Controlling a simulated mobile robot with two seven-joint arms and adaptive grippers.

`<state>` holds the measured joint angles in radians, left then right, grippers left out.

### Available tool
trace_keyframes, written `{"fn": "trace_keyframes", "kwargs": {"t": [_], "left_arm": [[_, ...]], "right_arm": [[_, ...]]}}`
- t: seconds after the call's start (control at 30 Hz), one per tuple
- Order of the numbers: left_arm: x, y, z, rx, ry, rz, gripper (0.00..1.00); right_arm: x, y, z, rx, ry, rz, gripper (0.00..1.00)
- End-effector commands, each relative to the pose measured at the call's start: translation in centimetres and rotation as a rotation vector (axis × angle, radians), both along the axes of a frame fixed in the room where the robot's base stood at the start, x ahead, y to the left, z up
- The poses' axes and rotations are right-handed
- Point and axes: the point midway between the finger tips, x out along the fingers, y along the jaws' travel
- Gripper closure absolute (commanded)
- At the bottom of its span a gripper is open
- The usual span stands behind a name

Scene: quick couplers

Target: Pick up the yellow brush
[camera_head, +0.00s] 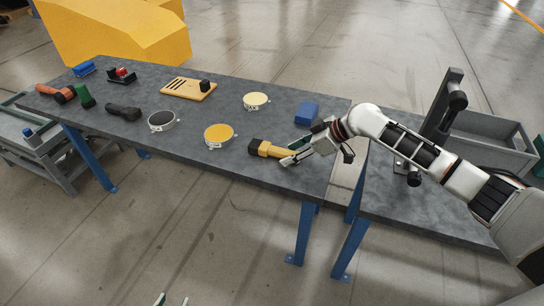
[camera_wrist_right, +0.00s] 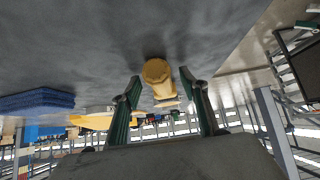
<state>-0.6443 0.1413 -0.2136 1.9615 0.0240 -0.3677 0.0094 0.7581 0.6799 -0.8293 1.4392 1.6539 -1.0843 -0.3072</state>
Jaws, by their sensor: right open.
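The yellow brush (camera_head: 270,149) lies on the dark grey table near its right front edge, its black end pointing left. My right gripper (camera_head: 291,154) is open at the brush's right end, with its fingers on either side of the handle. In the right wrist view, the round yellow handle end (camera_wrist_right: 157,72) sits between the two green-padded fingers (camera_wrist_right: 160,78), with gaps on both sides. Part of the handle is hidden by the gripper in the head view. Only the tips of my left gripper (camera_head: 172,300) show at the bottom edge, apart and empty, away from the table.
A blue box (camera_head: 307,113) lies behind my right gripper. A yellow slotted board (camera_head: 182,90) and several tools are farther left. A second table (camera_head: 425,210) stands at the right.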

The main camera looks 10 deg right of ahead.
Motion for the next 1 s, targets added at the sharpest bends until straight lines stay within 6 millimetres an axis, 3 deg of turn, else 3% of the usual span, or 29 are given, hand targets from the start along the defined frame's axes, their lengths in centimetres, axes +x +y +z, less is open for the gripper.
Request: {"fn": "trace_keyframes", "kwargs": {"t": [0.1, 0.3, 0.47, 0.8, 1.0], "left_arm": [[-0.3, 0.0, -1.0, 0.002, 0.011, 0.001, 0.63], [-0.4, 0.1, -0.7, 0.001, 0.01, 0.001, 0.63], [-0.3, 0.0, -0.5, 0.0, 0.005, 0.002, 0.63], [-0.2, 0.0, -0.3, -0.002, 0.002, 0.002, 0.63], [-0.2, 0.0, -0.1, -0.001, 0.002, 0.003, 0.63]], "right_arm": [[0.2, 0.3, -0.4, 0.0, 0.0, 0.0, 0.56], [0.2, 0.3, -0.2, -0.001, -0.001, 0.0, 0.59], [0.2, 0.3, -0.2, -0.001, -0.001, 0.0, 0.97], [0.2, 0.2, -0.1, -0.001, -0.001, 0.0, 0.97], [0.3, 0.2, 1.1, -0.001, -0.003, 0.0, 0.97]]}}
